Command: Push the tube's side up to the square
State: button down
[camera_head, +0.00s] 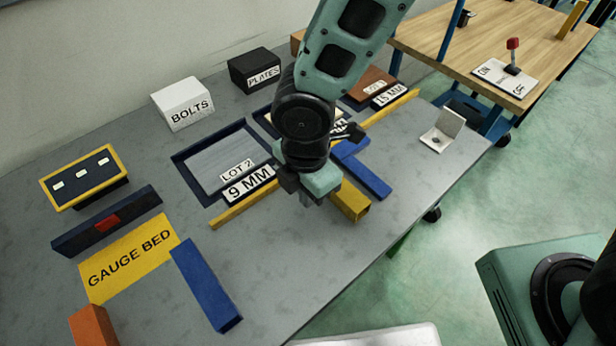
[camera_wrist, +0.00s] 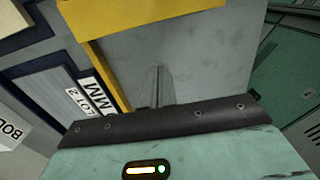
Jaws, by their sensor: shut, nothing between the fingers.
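The yellow tube (camera_head: 351,206) lies on the grey bench, its open end towards the front edge and its far part hidden behind my gripper. It also shows large across the top of the wrist view (camera_wrist: 150,18). The blue square (camera_head: 368,177) lies just right of the tube, against the long yellow rail (camera_head: 388,107). I cannot tell whether the tube's side touches it. My gripper (camera_head: 305,201) points down, shut and empty, left of the tube. In the wrist view the fingertips (camera_wrist: 158,78) are over bare bench, apart from the tube.
The LOT 2 tray (camera_head: 218,162) with its 9 MM label (camera_head: 249,184) stands behind the rail. The yellow GAUGE BED plate (camera_head: 130,256) and a blue bar (camera_head: 205,284) lie to the left. A metal angle bracket (camera_head: 441,131) stands at right. The bench front is mostly clear.

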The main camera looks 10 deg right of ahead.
aim_at(306, 215)
notch_tip(306, 215, down, 4)
jog(key=shift+s+r, duration=0.1)
jog(key=shift+w+d+r+p, duration=0.2)
jog(key=shift+w+d, duration=0.2)
jog(key=shift+d, duration=0.2)
jog(key=shift+w+d+r+p, duration=0.1)
jog(key=shift+w+d+p, duration=0.05)
jog(key=shift+w+d, duration=0.35)
jog(key=shift+w+d+f, duration=0.15)
jog(key=shift+w+d, duration=0.15)
jog(key=shift+d, duration=0.25)
jog(key=w+d, duration=0.1)
jog(key=w+d+p, duration=0.1)
jog(key=d, duration=0.1)
jog(key=shift+w+d+p, duration=0.15)
jog(key=shift+d+p, duration=0.15)
